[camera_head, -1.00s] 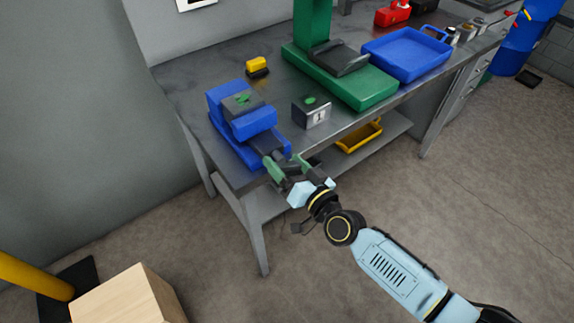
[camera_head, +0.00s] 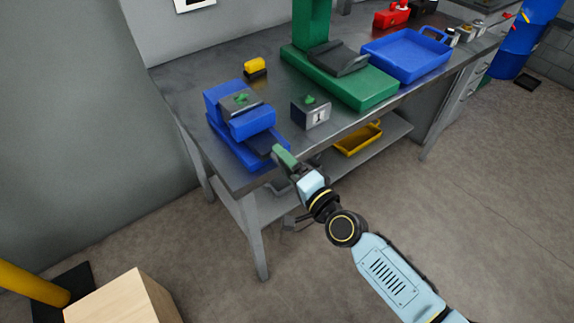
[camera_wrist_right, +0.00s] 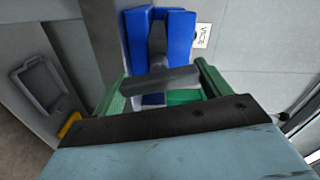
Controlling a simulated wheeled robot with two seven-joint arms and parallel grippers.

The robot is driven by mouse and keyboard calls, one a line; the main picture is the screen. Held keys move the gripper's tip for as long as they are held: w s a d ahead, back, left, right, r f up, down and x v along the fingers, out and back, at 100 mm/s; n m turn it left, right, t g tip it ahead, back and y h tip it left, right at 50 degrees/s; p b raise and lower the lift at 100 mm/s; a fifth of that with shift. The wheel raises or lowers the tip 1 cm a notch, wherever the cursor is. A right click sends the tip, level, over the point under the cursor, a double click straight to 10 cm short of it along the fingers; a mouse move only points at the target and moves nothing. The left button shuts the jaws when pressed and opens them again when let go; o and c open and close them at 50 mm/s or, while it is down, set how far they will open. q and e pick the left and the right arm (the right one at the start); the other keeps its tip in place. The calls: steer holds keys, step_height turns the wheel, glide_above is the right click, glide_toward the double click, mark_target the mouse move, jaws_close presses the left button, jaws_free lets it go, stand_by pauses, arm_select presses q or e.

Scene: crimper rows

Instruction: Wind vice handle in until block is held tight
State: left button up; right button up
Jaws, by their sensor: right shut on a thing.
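The blue vice (camera_head: 255,122) stands at the near left end of the bench. A dark block (camera_head: 232,104) with a green mark on top sits between its jaws; whether both jaws press on it cannot be told. My right gripper (camera_head: 285,160) is at the vice's front end, over the bench edge. In the right wrist view, the grey handle bar (camera_wrist_right: 160,81) lies across between the green fingers of my right gripper (camera_wrist_right: 160,87), which is shut on it. The blue vice body (camera_wrist_right: 181,40) shows behind the bar. My left gripper is not in view.
A dark box with a green top (camera_head: 311,113) stands right of the vice. A yellow object (camera_head: 256,66) lies behind it. A green machine base (camera_head: 365,87) and a blue tray (camera_head: 405,55) are farther right. A yellow bin (camera_head: 358,139) is on the lower shelf.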

steer(key=shift+f+m, duration=0.1)
steer(key=shift+m, duration=0.3)
steer(key=o, duration=1)
steer(key=shift+s+d, duration=0.1)
steer(key=v, duration=1.3)
steer(key=shift+s+b, duration=0.1)
steer(key=shift+b, duration=0.25)
